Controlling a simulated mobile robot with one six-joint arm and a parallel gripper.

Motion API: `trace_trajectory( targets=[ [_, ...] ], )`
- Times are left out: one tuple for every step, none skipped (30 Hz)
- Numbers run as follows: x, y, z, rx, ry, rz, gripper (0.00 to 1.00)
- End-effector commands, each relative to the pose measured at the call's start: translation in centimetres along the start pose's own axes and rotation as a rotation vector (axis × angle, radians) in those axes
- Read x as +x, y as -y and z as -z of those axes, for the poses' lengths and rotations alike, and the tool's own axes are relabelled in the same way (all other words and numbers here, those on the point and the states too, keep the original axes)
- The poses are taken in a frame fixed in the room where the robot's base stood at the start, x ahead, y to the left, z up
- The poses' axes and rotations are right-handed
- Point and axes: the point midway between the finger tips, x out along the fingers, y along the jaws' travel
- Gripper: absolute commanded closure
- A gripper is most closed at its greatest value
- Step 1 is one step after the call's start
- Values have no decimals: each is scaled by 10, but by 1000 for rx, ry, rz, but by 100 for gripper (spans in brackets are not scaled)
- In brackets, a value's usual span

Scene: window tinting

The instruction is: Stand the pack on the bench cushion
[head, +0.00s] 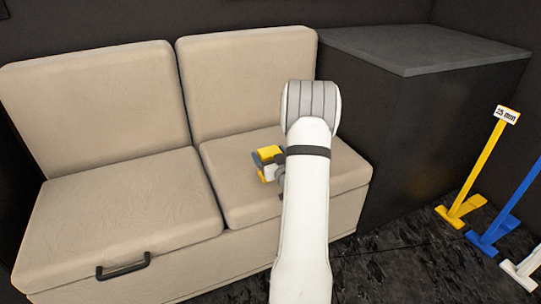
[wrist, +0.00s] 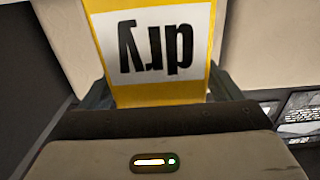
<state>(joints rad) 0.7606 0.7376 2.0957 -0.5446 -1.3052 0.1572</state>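The pack (wrist: 158,95) is yellow with a white label reading "dry", upside down in the wrist view. It sits between the two dark fingers of my gripper (wrist: 160,88), which close on its sides. In the head view the yellow pack (head: 269,152) shows small, left of my white arm, in front of the right seat of the bench. The bench cushion (head: 230,200) is beige, in two seat parts with two backrests. My arm hides part of the right seat. I cannot tell whether the pack touches the cushion.
A dark cabinet with a grey top (head: 420,48) stands right of the bench. Yellow (head: 478,165), blue (head: 510,215) and white (head: 525,265) stands are on the dark floor at right. The left seat (head: 130,220) is bare, with a black handle (head: 123,267) at its front.

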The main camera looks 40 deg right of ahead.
Motion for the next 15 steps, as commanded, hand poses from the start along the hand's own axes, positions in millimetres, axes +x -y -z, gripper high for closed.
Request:
trace_trajectory(
  targets=[
    [0, 0, 0, 0, 0, 0, 11],
    [0, 0, 0, 0, 0, 0, 10],
    [0, 0, 0, 0, 0, 0, 10],
    [0, 0, 0, 0, 0, 0, 10],
    [0, 0, 0, 0, 0, 0, 10],
    [0, 0, 0, 0, 0, 0, 10],
    [0, 0, 0, 0, 0, 1, 10],
    [0, 0, 0, 0, 0, 1, 10],
    [0, 0, 2, 0, 0, 1, 10],
    [0, 0, 3, 0, 0, 1, 10],
    [0, 0, 4, 0, 0, 1, 10],
    [-3, 0, 4, 1, 1, 0, 10],
    [-7, 0, 4, 0, 1, -1, 10],
    [-12, 0, 4, 0, 1, -1, 10],
    [-19, 0, 4, 1, 3, -1, 10]
  ],
)
